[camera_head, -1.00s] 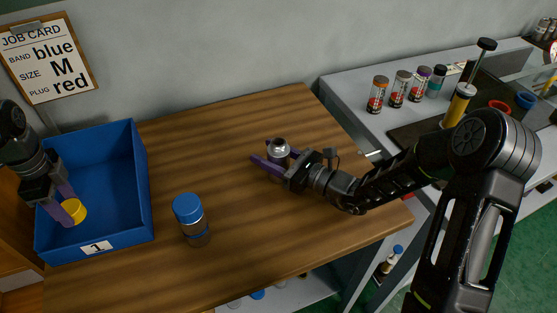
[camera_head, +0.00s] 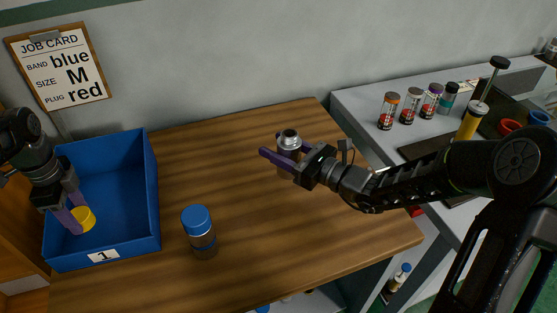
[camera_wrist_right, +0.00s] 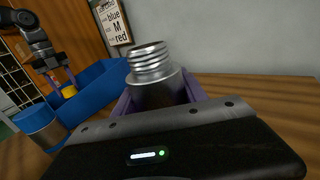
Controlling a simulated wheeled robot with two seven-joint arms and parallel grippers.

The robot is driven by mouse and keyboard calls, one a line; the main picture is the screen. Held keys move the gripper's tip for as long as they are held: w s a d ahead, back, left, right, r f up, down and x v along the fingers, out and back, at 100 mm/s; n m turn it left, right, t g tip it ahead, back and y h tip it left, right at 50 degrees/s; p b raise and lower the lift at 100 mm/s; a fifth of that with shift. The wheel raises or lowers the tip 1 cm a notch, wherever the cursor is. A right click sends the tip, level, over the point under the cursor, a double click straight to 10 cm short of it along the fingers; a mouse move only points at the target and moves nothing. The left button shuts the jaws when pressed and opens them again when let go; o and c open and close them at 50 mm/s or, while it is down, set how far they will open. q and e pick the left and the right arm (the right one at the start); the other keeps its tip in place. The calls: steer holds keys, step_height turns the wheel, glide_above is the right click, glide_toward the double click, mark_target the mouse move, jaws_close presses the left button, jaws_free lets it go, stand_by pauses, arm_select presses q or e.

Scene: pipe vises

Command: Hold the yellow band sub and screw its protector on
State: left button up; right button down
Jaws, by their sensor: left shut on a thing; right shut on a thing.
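A grey metal sub with a bare threaded top (camera_head: 289,142) stands upright in my right gripper (camera_head: 280,154), which is shut on it over the right part of the wooden table. In the right wrist view its threaded neck (camera_wrist_right: 152,62) shows clearly. The gripper hides its lower body, and I cannot see its band colour. A yellow cap, seemingly the protector (camera_head: 85,216), is in the fingers of my left gripper (camera_head: 76,222), which is shut on it inside the blue box. The yellow cap also shows in the right wrist view (camera_wrist_right: 69,91).
The blue box (camera_head: 152,215), labelled 1, stands at the table's left. A blue-capped sub with a blue band (camera_head: 199,232) stands upright beside it. The wooden table (camera_head: 235,190) is clear between that and my right gripper. Several small jars (camera_head: 410,107) stand on the grey bench.

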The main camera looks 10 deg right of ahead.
steer(key=shift+r, duration=1.65)
